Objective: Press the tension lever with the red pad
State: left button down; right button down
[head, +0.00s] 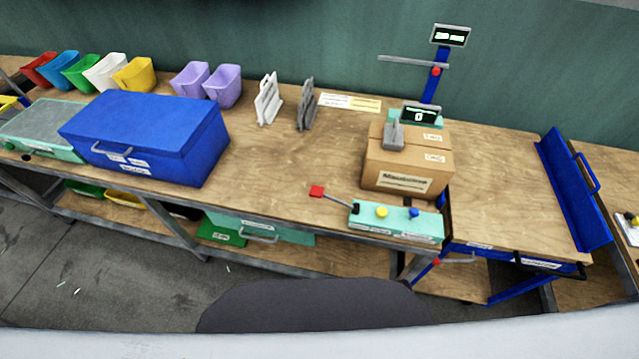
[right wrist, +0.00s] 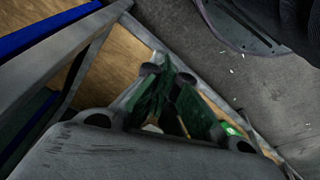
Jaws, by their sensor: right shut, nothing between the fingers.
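The red pad (head: 316,191) sits at the end of a thin lever that sticks out to the left of a teal control box (head: 395,222). The box stands at the front edge of the workbench and has a yellow and a blue button on top. Neither gripper shows in the head view. In the right wrist view my right gripper (right wrist: 170,92) is shut and empty, pointing down past the bench frame toward the lower shelf and floor. The lever and red pad do not show in that view. My left gripper is out of view.
A cardboard box (head: 408,165) stands just behind the control box. A large blue case (head: 147,137) is to the left. Bare bench top lies between them. In the right wrist view metal frame bars (right wrist: 70,80) run close to my right gripper.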

jog(key=w+a+r+t+b, duration=0.1)
jog(key=w+r, duration=0.2)
jog(key=r, duration=1)
jog(key=w+a+r+t, duration=0.1)
jog(key=w+r, duration=0.2)
jog(key=r, duration=1)
jog(key=w+a+r+n+y, duration=0.4)
jog(key=a+r+n, duration=0.2)
jog(key=a+r, duration=0.35)
jog(key=w+a+r+n+y, duration=0.5)
jog(key=a+r, duration=0.3)
jog(key=a, duration=0.3)
jog(key=w+d+r+n+g, duration=0.1)
jog(key=w+d+r, duration=0.5)
jog(key=d, duration=0.2)
jog(key=shift+d+n+g+h+b, duration=0.15)
jog(key=shift+n+g+h+b, duration=0.15)
jog(key=shift+n+g, duration=0.1)
jog(key=shift+w, duration=0.1)
jog(key=shift+f, duration=0.1)
